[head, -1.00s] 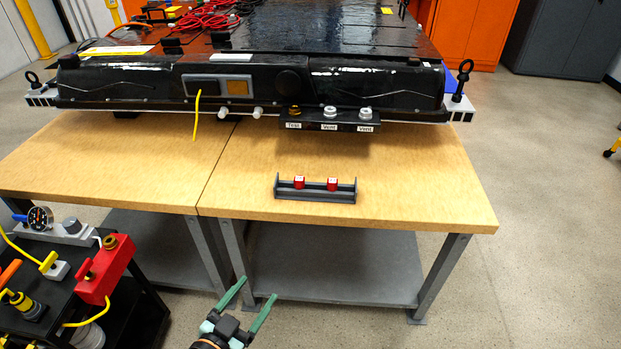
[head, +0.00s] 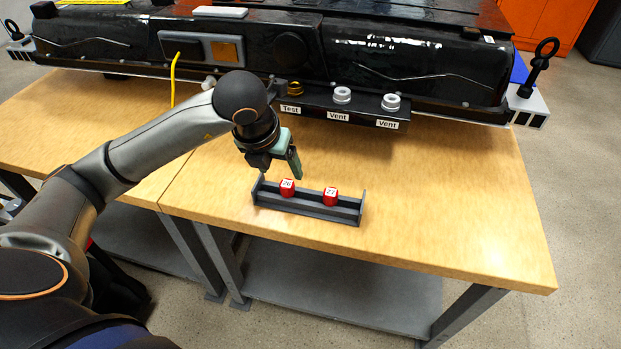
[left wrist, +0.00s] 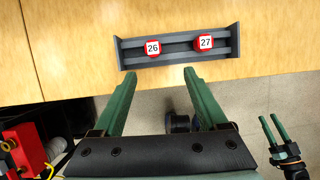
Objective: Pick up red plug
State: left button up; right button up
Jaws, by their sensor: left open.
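Two red plugs sit in a small grey rack (head: 310,208) on the table's front part. The left plug (head: 287,187) is marked 26 and the right plug (head: 330,196) is marked 27. In the left wrist view, plug 26 (left wrist: 153,48) and plug 27 (left wrist: 205,42) stand apart in the rack (left wrist: 228,50). My left gripper (head: 294,174) is open and empty, above and just behind the rack's left end in the head view. Its green fingers (left wrist: 158,75) point towards the rack. My right gripper (left wrist: 270,117) shows at the left wrist view's right edge, fingers apart, empty.
A large black battery pack (head: 400,60) lies on the wooden table (head: 450,210) behind the rack. Its bracket has ports labelled Test and Vent (head: 340,97). A yellow cable (head: 174,80) hangs at its front. The table right of the rack is clear.

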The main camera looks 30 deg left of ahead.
pick_arm(q)
send_over(287, 184)
jog(key=s, duration=0.2)
jog(key=shift+y, duration=0.3)
notch_tip(287, 184, down, 6)
jog(key=shift+s+r, duration=0.1)
jog(key=x, duration=0.5)
jog(key=shift+w+d+f, duration=0.2)
jog(key=shift+w+f, duration=0.05)
jog(key=shift+f, duration=0.05)
grip_shut()
